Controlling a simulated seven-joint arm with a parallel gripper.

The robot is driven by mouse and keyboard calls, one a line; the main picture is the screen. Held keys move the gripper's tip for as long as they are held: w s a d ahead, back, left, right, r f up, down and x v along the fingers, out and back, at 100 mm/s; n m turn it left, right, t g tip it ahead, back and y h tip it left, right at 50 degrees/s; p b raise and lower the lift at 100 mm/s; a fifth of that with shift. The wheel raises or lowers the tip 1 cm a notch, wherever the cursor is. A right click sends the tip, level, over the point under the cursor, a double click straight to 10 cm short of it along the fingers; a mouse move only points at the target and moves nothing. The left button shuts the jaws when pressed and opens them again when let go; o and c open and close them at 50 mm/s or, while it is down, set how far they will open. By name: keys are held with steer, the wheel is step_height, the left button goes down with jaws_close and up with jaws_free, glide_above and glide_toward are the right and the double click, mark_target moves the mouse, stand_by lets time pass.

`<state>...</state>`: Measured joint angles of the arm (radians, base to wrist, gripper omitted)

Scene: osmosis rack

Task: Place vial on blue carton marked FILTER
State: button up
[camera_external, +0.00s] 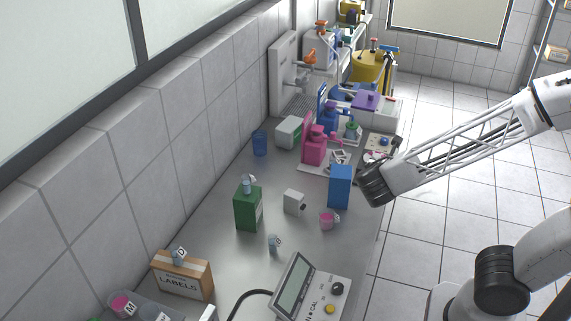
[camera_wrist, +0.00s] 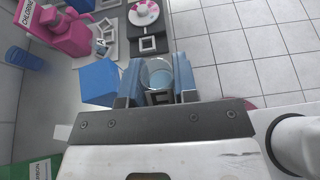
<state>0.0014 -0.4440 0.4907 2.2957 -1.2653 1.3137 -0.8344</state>
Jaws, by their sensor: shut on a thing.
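A plain blue carton (camera_external: 340,187) stands upright near the right edge of the bench, and no FILTER marking is readable on it. It also shows in the wrist view (camera_wrist: 100,82), left of my gripper. My gripper (camera_wrist: 158,85) is shut on a clear vial (camera_wrist: 158,72) with a dark letter on its side and pale blue contents. The vial is held apart from the carton, to its right in the wrist view. In the external view my dark wrist is just right of the carton, and the fingers and vial cannot be made out.
A green carton (camera_external: 248,210) carries another vial. Bare bench lies between them.

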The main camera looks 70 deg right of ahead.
steer(key=w+d, duration=0.2)
steer(key=w, duration=0.2)
steer(key=w+d+f, duration=0.1)
steer(key=w, duration=0.4)
steer(key=w+d, duration=0.2)
steer(key=w, duration=0.3)
steer(key=shift+d+f, duration=0.25)
steer(key=shift+d, duration=0.05)
steer(key=shift+f, duration=1.7)
steer(key=shift+f, duration=0.2)
steer(key=o, duration=0.9)
steer(key=shift+r, duration=0.15)
steer(key=shift+a+r, duration=0.1)
steer(key=shift+a, duration=0.05)
steer(key=v, duration=1.1)
steer(key=shift+a, duration=0.35)
